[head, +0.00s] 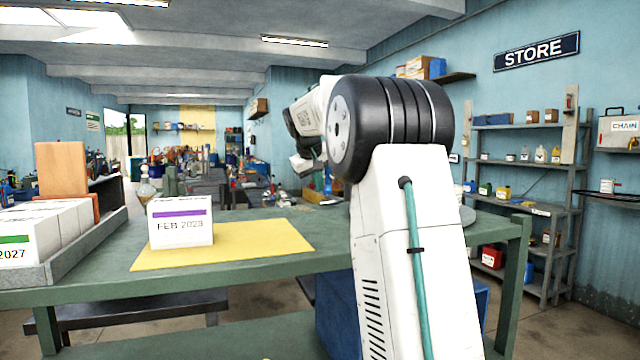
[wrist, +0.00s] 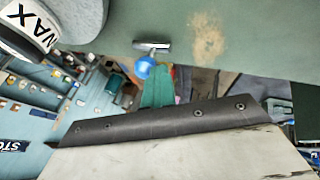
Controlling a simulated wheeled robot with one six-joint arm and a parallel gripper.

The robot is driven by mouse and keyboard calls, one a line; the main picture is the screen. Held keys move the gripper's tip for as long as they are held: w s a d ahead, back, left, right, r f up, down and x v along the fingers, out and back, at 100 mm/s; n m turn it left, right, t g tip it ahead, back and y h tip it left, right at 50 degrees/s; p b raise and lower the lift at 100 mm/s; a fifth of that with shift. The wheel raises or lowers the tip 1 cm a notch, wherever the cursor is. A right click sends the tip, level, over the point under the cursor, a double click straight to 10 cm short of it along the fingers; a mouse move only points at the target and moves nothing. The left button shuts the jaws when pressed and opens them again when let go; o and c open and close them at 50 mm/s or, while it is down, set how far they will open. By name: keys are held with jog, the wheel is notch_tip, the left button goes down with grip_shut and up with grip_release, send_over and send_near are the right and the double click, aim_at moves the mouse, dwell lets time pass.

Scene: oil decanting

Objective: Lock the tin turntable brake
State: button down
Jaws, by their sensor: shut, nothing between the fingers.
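A small brake lever (wrist: 152,46) with a bright blue knob (wrist: 144,67) shows at the edge of the green bench in the wrist view. My gripper (wrist: 172,122) shows as a dark strip with screws along a pale body, filling the bottom of the wrist view. It is shut and empty, apart from the blue knob in the picture.
The green bench (head: 100,290) carries a yellow mat (head: 270,238) with a FEB 2023 box (head: 180,222). A grey tray (head: 105,240) of white boxes stands at left. Shelves (head: 545,208) stand along the right wall. Open floor lies between bench and shelves.

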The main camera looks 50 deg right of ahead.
jog(key=a, duration=0.2)
jog(key=w+a+r, duration=0.1)
jog(key=a, duration=0.1)
jog(key=shift+w+a, duration=0.1)
jog(key=v, duration=0.9)
jog(key=shift+r, duration=0.3)
jog(key=shift+a, duration=0.15)
